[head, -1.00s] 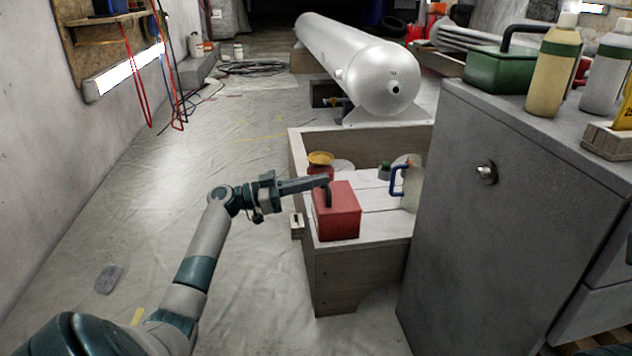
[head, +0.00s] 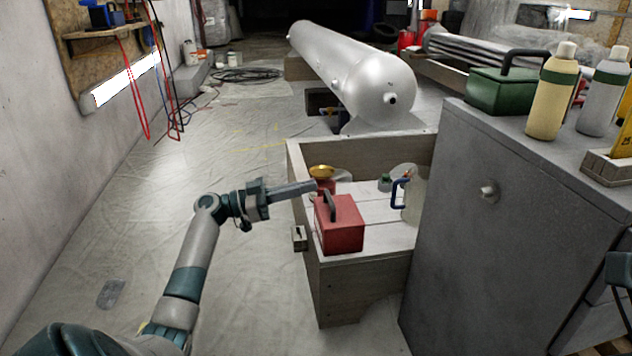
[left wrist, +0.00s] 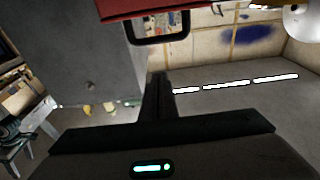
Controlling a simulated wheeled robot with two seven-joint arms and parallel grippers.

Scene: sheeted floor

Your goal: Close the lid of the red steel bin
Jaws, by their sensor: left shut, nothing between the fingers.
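The red steel bin (head: 340,238) stands on the white-topped wooden crate in the head view. Its lid looks down flat, with a dark handle (head: 329,206) on top; I see no gap, but the far side is hidden. My left gripper (head: 312,186) is shut and empty, its tip just beyond the bin's upper left corner, seemingly apart from it. In the left wrist view, the shut fingers (left wrist: 157,92) point up toward the dark handle loop (left wrist: 160,40) and a red edge of the bin (left wrist: 150,8).
A jar with a yellow top (head: 322,171) and a jug with a blue handle (head: 412,200) stand behind the bin on the crate (head: 335,290). A grey cabinet (head: 480,250) blocks the right. The sheeted floor on the left is mostly free.

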